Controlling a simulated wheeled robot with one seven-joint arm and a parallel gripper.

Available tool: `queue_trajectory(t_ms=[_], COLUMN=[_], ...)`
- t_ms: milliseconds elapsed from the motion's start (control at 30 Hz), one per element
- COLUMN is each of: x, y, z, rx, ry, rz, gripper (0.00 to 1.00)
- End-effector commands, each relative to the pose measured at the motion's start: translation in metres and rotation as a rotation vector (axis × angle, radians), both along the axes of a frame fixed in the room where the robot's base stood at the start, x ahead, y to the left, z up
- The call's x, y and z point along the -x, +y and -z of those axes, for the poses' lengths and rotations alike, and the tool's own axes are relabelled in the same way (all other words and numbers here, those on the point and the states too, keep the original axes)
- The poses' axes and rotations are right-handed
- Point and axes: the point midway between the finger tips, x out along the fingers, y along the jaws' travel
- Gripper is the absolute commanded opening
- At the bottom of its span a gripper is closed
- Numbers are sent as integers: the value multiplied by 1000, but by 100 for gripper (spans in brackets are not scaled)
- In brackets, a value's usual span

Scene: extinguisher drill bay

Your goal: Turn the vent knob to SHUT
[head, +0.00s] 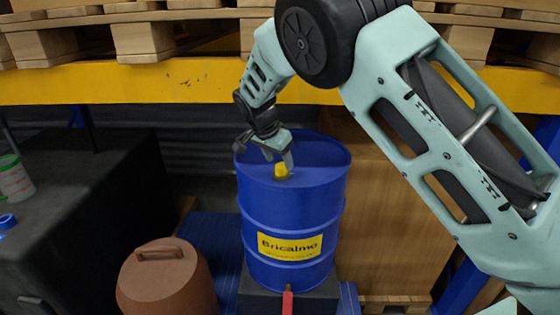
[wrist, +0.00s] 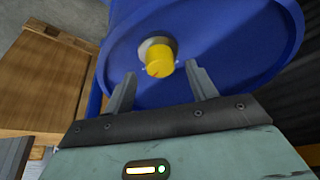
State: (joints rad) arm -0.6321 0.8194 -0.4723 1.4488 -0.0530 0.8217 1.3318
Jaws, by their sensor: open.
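The vent knob (head: 281,171) is a small yellow cap on the top of a blue drum (head: 290,220) labelled "Bricalmo". In the wrist view the yellow knob (wrist: 159,58) sits on a grey collar on the blue lid (wrist: 225,45). My gripper (head: 279,163) is just above the drum's top, close to the knob. In the wrist view the two fingers of my gripper (wrist: 162,82) are apart, one on each side below the knob, with nothing between them. I cannot read any SHUT mark or the knob's setting.
The drum stands on a dark block over a blue pallet (head: 212,235). A brown lidded container (head: 165,285) stands at front left. A yellow beam (head: 150,84) and wooden pallets are above.

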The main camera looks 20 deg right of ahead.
Motion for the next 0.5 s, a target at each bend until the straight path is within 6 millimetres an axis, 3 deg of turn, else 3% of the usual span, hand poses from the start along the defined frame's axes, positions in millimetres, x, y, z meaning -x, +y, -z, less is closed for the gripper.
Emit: queue_trajectory(t_ms=[200, 500], x=[-5, -6], y=[-7, -9], z=[20, 24], rx=[0, 0], ry=[0, 0], rz=[0, 0], gripper=[57, 57])
